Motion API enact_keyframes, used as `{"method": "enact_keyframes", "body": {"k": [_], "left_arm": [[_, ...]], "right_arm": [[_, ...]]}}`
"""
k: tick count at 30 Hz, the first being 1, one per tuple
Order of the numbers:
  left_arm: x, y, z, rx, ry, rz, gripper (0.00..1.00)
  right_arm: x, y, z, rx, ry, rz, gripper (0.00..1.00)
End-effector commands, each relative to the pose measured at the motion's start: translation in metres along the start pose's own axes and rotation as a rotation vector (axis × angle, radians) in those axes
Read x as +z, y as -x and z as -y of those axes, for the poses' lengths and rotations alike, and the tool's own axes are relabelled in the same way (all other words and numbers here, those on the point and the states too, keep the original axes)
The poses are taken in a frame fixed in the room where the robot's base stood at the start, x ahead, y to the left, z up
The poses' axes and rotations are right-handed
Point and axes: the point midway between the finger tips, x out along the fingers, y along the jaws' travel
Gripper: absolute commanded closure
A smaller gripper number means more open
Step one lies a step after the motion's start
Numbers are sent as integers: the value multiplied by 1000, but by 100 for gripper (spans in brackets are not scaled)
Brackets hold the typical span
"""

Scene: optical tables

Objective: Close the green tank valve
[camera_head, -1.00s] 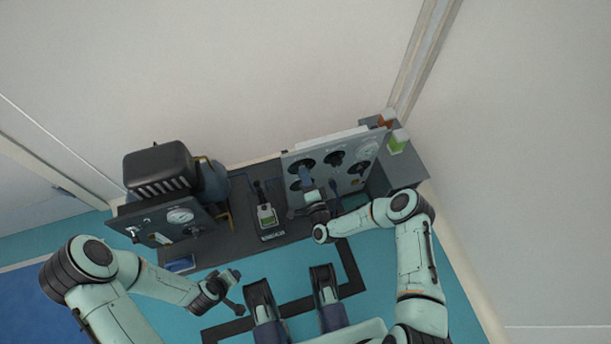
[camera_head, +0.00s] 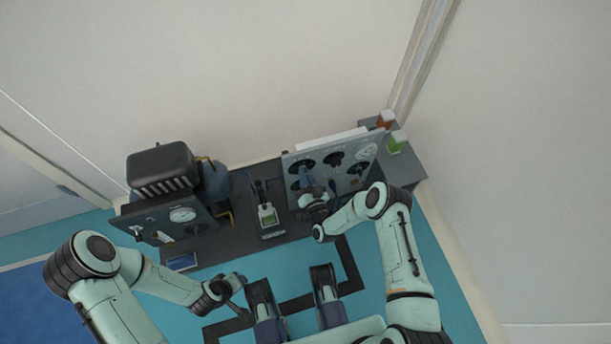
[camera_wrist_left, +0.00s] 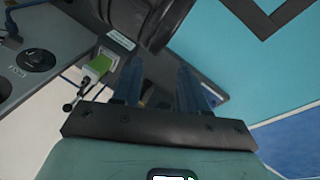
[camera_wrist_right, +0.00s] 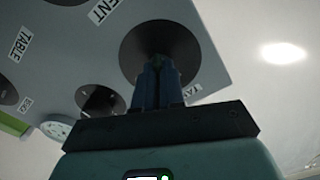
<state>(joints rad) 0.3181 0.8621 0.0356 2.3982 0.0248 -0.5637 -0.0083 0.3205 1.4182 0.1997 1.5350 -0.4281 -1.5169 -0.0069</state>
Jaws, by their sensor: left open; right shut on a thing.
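A grey upright panel (camera_head: 346,177) with several round black valve knobs and a white gauge stands on the bench in the head view. My right gripper (camera_head: 304,174) is at the left side of this panel. In the right wrist view, its fingers (camera_wrist_right: 158,80) are shut on a black round valve knob (camera_wrist_right: 155,42). The label beside this knob begins "TA"; the rest is hidden behind the gripper. I cannot tell the knob's turn angle. My left gripper (camera_head: 238,297) is low in front of the bench; its fingers are apart and empty in the left wrist view (camera_wrist_left: 160,85).
A green-and-white block (camera_head: 397,142) and an orange-and-white block (camera_head: 386,120) are at the right end. A second panel with a gauge (camera_head: 183,215) stands at left. A handheld device (camera_head: 267,215) lies between the panels. Teal floor lies in front.

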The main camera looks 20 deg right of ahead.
Motion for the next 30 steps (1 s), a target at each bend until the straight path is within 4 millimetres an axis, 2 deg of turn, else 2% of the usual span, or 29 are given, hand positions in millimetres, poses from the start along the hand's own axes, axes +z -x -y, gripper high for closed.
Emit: {"method": "enact_keyframes", "body": {"k": [6, 15, 30], "left_arm": [[6, 4, -2, 1, -1, 17, 57], [10, 8, -3, 2, -2, 31, 57], [12, 9, -3, 2, -3, 37, 57]], "right_arm": [[-2, -2, 2, -4, 193, -5, 100], [-3, -3, 2, -2, 382, -7, 100], [-2, -3, 1, -1, 480, -7, 100]]}}
